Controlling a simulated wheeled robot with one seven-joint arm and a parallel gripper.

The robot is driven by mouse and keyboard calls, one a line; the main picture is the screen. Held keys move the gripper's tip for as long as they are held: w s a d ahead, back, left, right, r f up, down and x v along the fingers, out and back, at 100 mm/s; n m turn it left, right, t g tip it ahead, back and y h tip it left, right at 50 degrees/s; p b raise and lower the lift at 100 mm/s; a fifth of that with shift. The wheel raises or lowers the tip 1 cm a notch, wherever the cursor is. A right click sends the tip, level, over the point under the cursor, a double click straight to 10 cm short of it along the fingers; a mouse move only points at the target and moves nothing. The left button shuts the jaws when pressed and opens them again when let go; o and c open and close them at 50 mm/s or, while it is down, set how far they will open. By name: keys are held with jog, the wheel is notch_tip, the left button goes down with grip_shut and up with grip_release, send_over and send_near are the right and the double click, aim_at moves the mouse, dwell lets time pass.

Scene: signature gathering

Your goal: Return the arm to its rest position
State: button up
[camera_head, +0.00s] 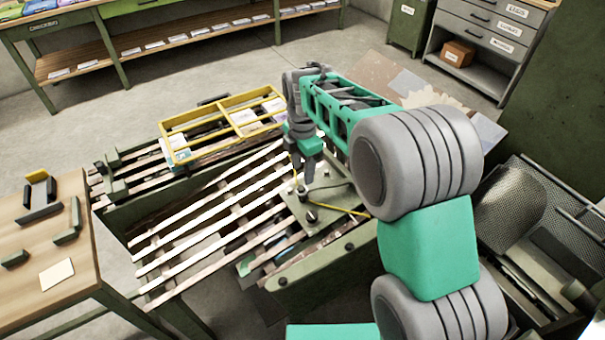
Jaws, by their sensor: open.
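My arm, in teal and grey, reaches from the lower right toward the middle of the head view, bent and extended over a slatted bench. My gripper (306,172) points down above a pale green metal plate (337,200) on the right part of the bench. The gap between its fingertips is small and hard to make out at this distance. I see nothing held in it. Dark knobs and a yellow cable (345,210) lie on the plate close below and beside the gripper. I cannot tell whether the fingertips touch anything there.
The slatted bench (190,235) fills the middle. A yellow frame (222,120) with packets lies at its back. A wooden table (50,240) with dark blocks stands at left. A mesh bin (510,205) is at right. Shelves and drawers (490,30) stand behind, with open floor between.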

jog(key=s+d+r+m+t+p, duration=0.1)
jog(key=s+d+r+m+p, duration=0.1)
jog(key=s+d+r+m, duration=0.4)
jog(key=s+d+r+m+t+p, duration=0.1)
jog(key=s+d+r+m, duration=0.1)
jog(key=s+d+m, duration=0.2)
jog(key=s+d+r+m+t+p, duration=0.1)
jog(key=s+d+m, duration=0.3)
jog(key=s+m, duration=0.6)
jog(key=r+m+p, duration=0.1)
jog(key=m, duration=0.3)
jog(key=shift+s+d+r, duration=0.25)
jog(key=shift+d, duration=0.05)
dwell(0.9)
